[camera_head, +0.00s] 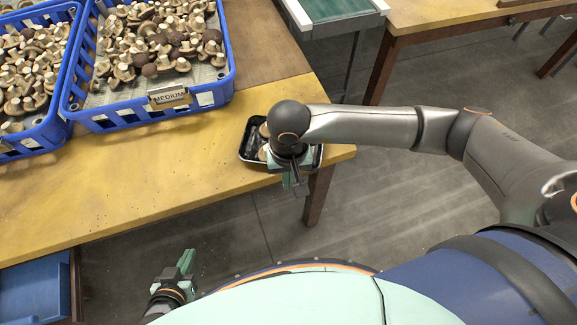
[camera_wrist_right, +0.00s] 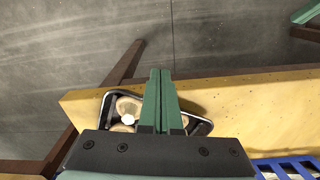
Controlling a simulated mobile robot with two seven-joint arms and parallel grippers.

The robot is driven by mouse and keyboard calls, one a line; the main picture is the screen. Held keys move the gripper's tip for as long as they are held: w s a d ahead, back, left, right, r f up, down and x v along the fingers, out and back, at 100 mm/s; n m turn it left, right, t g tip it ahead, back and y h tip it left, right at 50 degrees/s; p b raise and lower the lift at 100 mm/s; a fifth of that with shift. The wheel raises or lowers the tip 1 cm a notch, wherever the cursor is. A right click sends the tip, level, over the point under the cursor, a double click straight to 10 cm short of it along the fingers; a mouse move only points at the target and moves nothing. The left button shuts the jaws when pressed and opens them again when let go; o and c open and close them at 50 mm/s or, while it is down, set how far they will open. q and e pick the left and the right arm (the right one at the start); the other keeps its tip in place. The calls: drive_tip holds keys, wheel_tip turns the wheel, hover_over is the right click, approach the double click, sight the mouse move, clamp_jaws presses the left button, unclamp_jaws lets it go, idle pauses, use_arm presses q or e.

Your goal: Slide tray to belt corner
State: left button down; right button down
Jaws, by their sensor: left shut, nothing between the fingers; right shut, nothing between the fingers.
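A small black tray (camera_head: 244,150) holding a few mushrooms (camera_wrist_right: 127,106) sits at the right end of the wooden table, close to its edge. My right arm hides much of it in the head view. The tray also shows in the right wrist view (camera_wrist_right: 203,128), partly behind the fingers. My right gripper (camera_head: 297,186) is shut and empty, over the tray's near side; whether it touches the tray I cannot tell. My left gripper (camera_head: 186,263) is shut and empty, low in front of the table. A green belt (camera_head: 335,8) lies beyond the table at the top.
Blue crates of mushrooms stand at the table's left and back; one crate (camera_head: 150,118) carries a "MEDIUM" label (camera_head: 169,97). The table front (camera_head: 120,190) is clear. A floor gap separates the table from another table (camera_head: 440,12) at upper right. A blue bin (camera_head: 35,290) is at lower left.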

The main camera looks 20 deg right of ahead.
use_arm(q)
drive_tip(key=shift+r+p, duration=0.3)
drive_tip(key=shift+r, duration=0.05)
use_arm(e)
drive_tip(key=w, duration=0.1)
drive_tip(key=w+f, duration=0.2)
drive_tip(key=w, duration=0.1)
drive_tip(key=shift+d+f, duration=0.25)
drive_tip(key=shift+d, duration=0.05)
